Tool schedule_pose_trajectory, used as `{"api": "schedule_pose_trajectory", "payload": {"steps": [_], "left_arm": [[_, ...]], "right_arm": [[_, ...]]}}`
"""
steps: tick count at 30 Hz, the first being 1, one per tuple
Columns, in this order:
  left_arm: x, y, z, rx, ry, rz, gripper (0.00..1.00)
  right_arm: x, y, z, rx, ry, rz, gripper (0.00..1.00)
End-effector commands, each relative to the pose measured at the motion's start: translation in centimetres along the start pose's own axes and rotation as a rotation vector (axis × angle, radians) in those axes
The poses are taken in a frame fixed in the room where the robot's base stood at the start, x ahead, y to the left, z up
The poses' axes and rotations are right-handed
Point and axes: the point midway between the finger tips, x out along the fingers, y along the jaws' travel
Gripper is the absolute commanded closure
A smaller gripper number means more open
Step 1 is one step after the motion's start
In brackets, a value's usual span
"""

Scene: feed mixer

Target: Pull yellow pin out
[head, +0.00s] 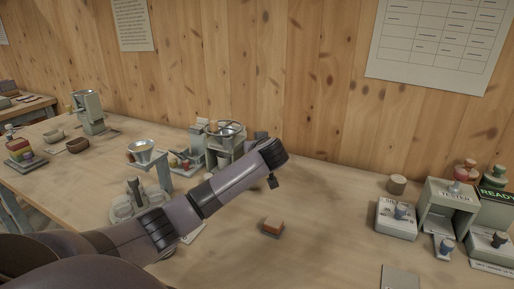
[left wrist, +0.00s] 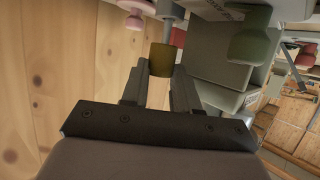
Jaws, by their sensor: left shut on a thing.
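In the left wrist view, the yellow pin (left wrist: 162,59) shows as a dull olive-yellow knob, with a grey shaft rising above it. My left gripper (left wrist: 160,72) is shut on this knob, one finger on each side. A grey housing (left wrist: 218,45) stands right beside it. The arm hides the gripper and the pin there. My right gripper is in neither view.
A small brown block (head: 272,227) lies on the bench. A grey tester (head: 450,205) stands at the right. The middle of the bench is mostly clear.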

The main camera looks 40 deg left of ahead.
Motion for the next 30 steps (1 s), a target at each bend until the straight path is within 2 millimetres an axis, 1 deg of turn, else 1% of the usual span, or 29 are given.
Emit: {"api": "schedule_pose_trajectory", "payload": {"steps": [10,30], "left_arm": [[-0.3,0.0,-0.8,-0.001,0.000,0.000,1.00],[-1.9,0.0,-4.6,-0.001,-0.001,0.001,1.00]], "right_arm": [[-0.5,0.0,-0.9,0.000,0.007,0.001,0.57],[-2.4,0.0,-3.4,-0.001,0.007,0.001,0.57]]}}
